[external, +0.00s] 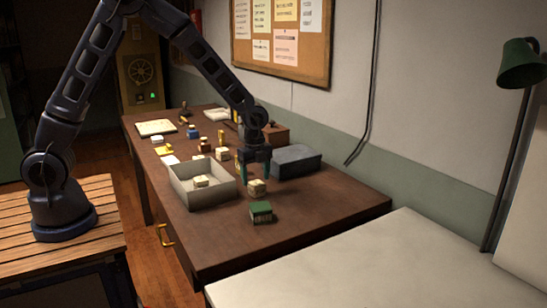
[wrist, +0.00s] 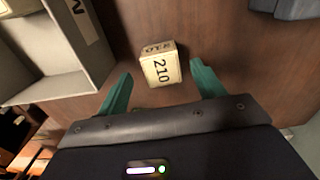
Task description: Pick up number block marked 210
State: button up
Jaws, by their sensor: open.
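The number block marked 210 (wrist: 161,66) is a cream block with dark digits, lying on the brown desk in the wrist view. It appears to be the cream block (external: 257,187) beside my gripper in the external view. My gripper (wrist: 160,88) is open, with its two green fingers apart and nothing between their tips that they touch. The block sits just past the fingertips, roughly centred between them. In the external view my gripper (external: 256,172) hangs low over the desk, right next to the block.
A pale open tray (external: 203,203) with a cream block (external: 201,181) inside stands left of my gripper. A dark grey box (external: 296,161) is to the right and a green block (external: 261,212) in front. Several small items stand behind. The desk's front right is clear.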

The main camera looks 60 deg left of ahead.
aim_at(257, 182)
notch_tip(257, 182, down, 4)
jog(key=shift+w+d+f, duration=0.1)
jog(key=c, duration=1.1)
jog(key=shift+o, duration=0.2)
